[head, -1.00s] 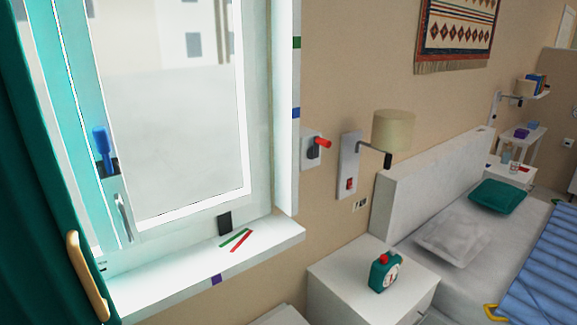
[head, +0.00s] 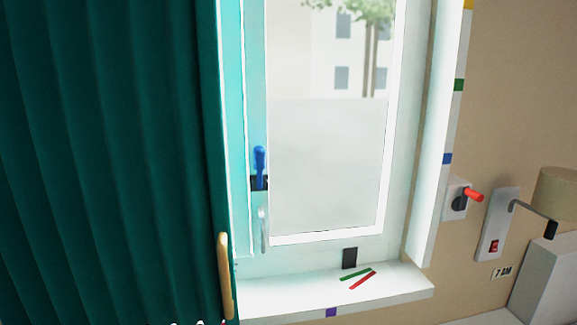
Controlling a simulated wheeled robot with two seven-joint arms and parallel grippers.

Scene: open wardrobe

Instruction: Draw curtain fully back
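The dark green curtain (head: 110,150) hangs over the left part of the head view, in vertical folds. Its right edge runs down beside the window frame. A tan, upright handle (head: 225,275) sits on that edge near the bottom. The window (head: 325,150) to the right of the curtain is uncovered, with its left part hidden behind the cloth. Neither of my grippers shows clearly; only small pale shapes, which I cannot identify, show at the bottom edge below the curtain.
The white sill (head: 300,295) carries a green strip and a red strip (head: 362,280). A blue handle (head: 260,162) and a pale window lever (head: 263,230) are on the frame. A red-tipped knob (head: 472,195) and a wall lamp (head: 556,190) stick out at right.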

